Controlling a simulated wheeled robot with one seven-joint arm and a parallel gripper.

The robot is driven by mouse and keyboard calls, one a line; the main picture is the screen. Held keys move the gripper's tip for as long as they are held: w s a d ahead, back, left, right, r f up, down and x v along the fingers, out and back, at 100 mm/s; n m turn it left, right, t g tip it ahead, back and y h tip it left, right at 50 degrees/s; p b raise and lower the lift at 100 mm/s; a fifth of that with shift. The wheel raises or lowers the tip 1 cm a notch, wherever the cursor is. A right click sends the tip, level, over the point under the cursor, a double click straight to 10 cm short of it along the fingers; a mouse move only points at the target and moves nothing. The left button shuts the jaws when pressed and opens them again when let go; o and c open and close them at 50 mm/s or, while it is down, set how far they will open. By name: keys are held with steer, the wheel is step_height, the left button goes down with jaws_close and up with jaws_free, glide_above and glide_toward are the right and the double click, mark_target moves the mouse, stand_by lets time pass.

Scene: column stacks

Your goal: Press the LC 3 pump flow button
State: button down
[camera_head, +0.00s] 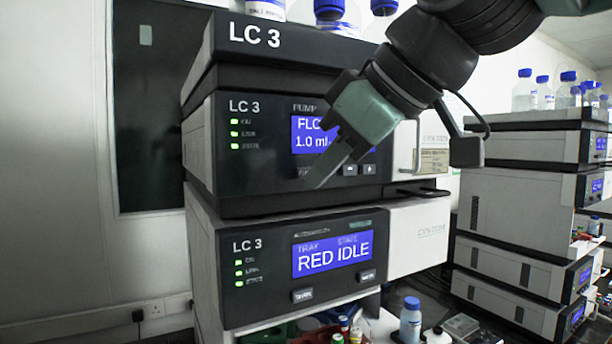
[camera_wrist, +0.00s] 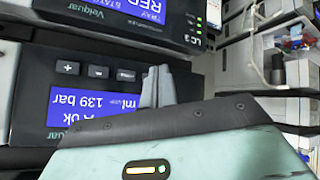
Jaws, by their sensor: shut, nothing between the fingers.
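The LC 3 pump (camera_head: 262,178) is the middle module of the left stack, with a dark front and a blue display reading "FLO…" and "1.0 ml". Below the display, the flow button (camera_head: 305,172) is partly covered by my gripper (camera_head: 318,184). The minus and plus buttons (camera_head: 359,169) show to its right. In the wrist view, the panel is upside down; the flow button (camera_wrist: 127,75) lies just left of my closed fingertips (camera_wrist: 158,72). My gripper is shut and empty, close in front of the panel. I cannot tell whether it touches.
The LC 3 autosampler (camera_head: 262,255) below shows "RED IDLE" and has its own buttons. Bottles (camera_head: 329,8) stand on top of the stack. Small bottles and vials (camera_head: 411,318) stand at the lower right. Another instrument stack (camera_head: 510,205) stands at the right.

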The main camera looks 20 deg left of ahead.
steer(key=shift+s, duration=0.1)
steer(key=s+d+b, duration=0.1)
steer(key=d, duration=0.1)
steer(key=s+d+b, duration=0.1)
steer(key=s, duration=0.1)
steer(key=shift+d+b, duration=0.35)
steer(key=shift+d, duration=0.05)
stand_by(0.6)
steer(key=s+d+f+m+g+h+b, duration=0.1)
steer(key=d+f, duration=0.6)
steer(key=f, duration=0.7)
steer(key=s+d+f+m+g+h+b, duration=0.1)
steer(key=s+d+f+m+h+b, duration=0.2)
steer(key=d+f, duration=0.5)
steer(key=s+d+f+m+g+h+b, duration=0.1)
steer(key=s+d+f+m+h, duration=0.3)
steer(key=f, duration=1.5)
steer(key=s+d+m+b, duration=0.1)
steer(key=s+d, duration=0.1)
steer(key=d, duration=0.1)
steer(key=shift+s+d+f+m+g+b, duration=0.15)
steer(key=shift+d+f+m+g+b, duration=0.15)
steer(key=shift+d+b, duration=0.05)
stand_by(1.7)
